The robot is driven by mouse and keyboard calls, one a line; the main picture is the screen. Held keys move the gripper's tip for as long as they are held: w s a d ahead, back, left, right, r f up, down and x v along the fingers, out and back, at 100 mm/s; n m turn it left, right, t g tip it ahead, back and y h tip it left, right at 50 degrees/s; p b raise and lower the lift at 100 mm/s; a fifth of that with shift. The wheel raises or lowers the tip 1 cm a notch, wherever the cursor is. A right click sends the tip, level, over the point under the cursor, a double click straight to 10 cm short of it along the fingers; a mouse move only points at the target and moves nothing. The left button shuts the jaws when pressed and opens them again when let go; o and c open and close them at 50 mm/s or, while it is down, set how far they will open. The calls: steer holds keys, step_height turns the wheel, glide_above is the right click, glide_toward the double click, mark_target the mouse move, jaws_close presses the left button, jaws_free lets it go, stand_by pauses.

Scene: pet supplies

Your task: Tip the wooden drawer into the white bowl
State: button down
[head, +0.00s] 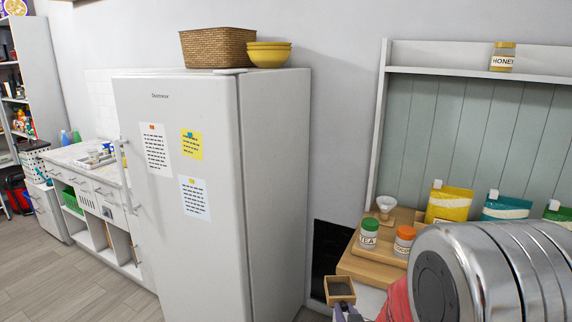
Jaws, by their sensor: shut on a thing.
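The wooden drawer (340,283) is a small square open box near the bottom of the head view. It looks roughly upright, with a dark grey inside; I cannot tell what it holds. My gripper (347,312) is at its near side, mostly cut off by the bottom edge, and is shut on the drawer. A small white bowl (386,203) stands behind and to the right of the drawer, on the back of a wooden stand (372,264). The drawer is apart from the bowl, lower and nearer to me.
A green-lidded tea jar (369,234) and an orange-lidded jar (403,241) stand on the wooden stand, in front of the bowl. Yellow (449,205) and teal (505,207) pouches stand to the right. A tall white fridge (190,200) stands left. My silver arm hides the lower right.

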steer(key=shift+s+f, duration=0.1)
steer(key=shift+f, duration=0.05)
steer(key=f, duration=0.2)
steer(key=s+f, duration=0.1)
steer(key=f, duration=0.2)
steer(key=shift+s+f, duration=0.3)
steer(key=shift+f, duration=0.05)
stand_by(0.4)
